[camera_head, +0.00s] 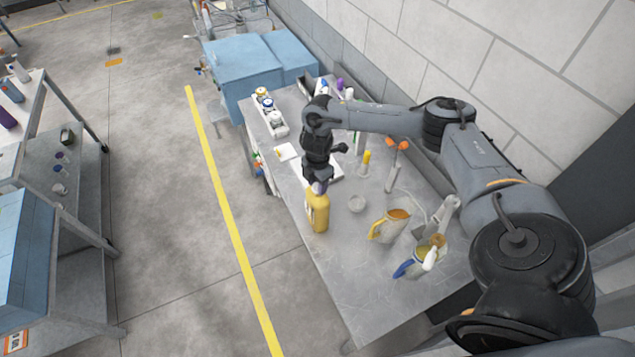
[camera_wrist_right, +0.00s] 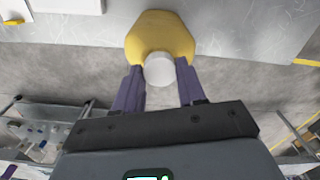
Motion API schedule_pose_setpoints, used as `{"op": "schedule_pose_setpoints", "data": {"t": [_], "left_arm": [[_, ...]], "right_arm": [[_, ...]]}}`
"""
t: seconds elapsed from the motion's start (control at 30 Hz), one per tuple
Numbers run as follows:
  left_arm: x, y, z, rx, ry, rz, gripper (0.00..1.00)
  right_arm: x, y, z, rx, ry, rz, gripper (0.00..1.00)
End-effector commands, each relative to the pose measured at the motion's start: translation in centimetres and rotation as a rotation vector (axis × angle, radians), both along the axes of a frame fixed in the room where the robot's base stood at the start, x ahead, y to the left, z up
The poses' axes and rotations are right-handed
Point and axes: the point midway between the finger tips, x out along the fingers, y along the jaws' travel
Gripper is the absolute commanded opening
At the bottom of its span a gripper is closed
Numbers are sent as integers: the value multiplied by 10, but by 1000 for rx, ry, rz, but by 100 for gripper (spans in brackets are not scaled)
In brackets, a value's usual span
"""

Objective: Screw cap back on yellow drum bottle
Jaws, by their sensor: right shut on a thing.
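The yellow drum bottle (camera_head: 318,214) stands upright near the left edge of the metal table in the head view. In the right wrist view the bottle (camera_wrist_right: 158,30) lies straight beyond the fingertips. My right gripper (camera_head: 319,187) is directly over the bottle's top. Its purple fingers (camera_wrist_right: 158,72) are shut on a white cap (camera_wrist_right: 159,69), which lines up with the bottle's neck end. The fingers and cap hide the neck, so I cannot tell how far the cap sits on the thread. My left gripper is not in view.
On the metal table (camera_head: 350,290), a yellow-handled jug (camera_head: 388,226), a blue-handled jug (camera_head: 420,260) and a small clear cup (camera_head: 356,203) stand right of the bottle. A white tray of containers (camera_head: 268,108) is at the back. The table's front is clear.

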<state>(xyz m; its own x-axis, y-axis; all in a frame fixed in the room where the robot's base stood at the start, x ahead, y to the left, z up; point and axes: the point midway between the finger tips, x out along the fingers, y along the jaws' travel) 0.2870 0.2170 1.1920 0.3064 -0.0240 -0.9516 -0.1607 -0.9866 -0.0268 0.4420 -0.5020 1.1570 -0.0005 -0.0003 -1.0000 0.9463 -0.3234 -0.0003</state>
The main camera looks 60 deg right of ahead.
Motion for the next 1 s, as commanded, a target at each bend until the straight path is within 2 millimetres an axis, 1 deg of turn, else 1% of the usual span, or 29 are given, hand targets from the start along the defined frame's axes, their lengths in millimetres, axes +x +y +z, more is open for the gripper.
{"op": "schedule_pose_setpoints", "data": {"t": [0.23, 0.37, 0.8, 0.87, 1.0], "left_arm": [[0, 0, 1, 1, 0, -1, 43], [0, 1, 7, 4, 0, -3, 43], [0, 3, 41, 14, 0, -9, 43], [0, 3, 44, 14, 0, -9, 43], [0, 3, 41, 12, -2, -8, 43]], "right_arm": [[0, 0, 1, 0, 0, -3, 12], [0, 0, 3, 0, 0, -37, 12], [0, 0, 3, 1, 2, -311, 12], [0, 0, 3, -1, 1, -340, 12], [1, 0, 0, 1, 0, -433, 12]]}}
